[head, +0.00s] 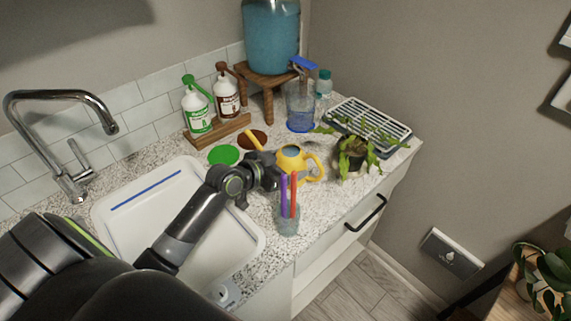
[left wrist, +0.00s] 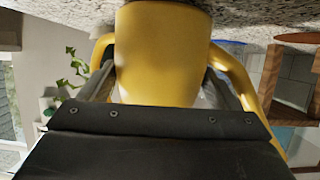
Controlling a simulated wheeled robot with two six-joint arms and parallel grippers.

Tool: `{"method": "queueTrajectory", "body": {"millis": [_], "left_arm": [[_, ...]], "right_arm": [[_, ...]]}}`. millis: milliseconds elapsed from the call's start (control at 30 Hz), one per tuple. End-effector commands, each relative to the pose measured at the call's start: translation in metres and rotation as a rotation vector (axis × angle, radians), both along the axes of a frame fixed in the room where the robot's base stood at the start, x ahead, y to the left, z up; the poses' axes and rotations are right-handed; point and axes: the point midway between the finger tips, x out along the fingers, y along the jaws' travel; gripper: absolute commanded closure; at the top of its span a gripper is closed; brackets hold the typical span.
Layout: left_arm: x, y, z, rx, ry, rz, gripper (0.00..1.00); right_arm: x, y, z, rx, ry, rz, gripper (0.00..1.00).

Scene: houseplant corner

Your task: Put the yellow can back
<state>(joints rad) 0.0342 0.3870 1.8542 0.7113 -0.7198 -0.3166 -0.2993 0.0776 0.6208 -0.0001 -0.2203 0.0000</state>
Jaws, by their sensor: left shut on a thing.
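The yellow can (head: 291,163) is a small watering can with a spout to the left and a handle to the right. It is upright at the counter, behind the cup of pens. My left gripper (head: 275,177) is shut on its body from the near side. In the left wrist view the can (left wrist: 162,50) fills the space between the two fingers (left wrist: 158,85), with spout and handle out to the sides. I cannot tell whether its base touches the counter. My right gripper is not in view.
A glass with colored sticks (head: 287,218) stands just in front of the can. The sink (head: 105,212) is left.

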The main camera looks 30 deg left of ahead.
Motion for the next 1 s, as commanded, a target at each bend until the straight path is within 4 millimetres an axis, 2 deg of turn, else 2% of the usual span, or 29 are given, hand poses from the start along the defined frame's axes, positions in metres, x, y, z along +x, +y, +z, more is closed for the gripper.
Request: {"method": "queueTrajectory", "body": {"millis": [400,433,533,867,1000], "left_arm": [[0.001,0.000,-0.004,0.000,-0.008,-0.001,0.59],[0.000,0.000,-0.005,0.001,-0.003,0.000,0.12],[0.000,0.000,-0.005,0.001,-0.001,0.001,0.00],[0.000,0.000,0.000,0.002,-0.002,0.000,0.00],[-0.014,0.006,0.003,0.005,-0.001,0.000,0.00]], "right_arm": [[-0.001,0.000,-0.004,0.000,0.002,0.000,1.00],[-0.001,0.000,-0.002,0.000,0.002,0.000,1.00],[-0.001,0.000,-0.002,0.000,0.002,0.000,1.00],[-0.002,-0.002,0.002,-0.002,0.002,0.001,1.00],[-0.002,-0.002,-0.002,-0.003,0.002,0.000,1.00]]}}
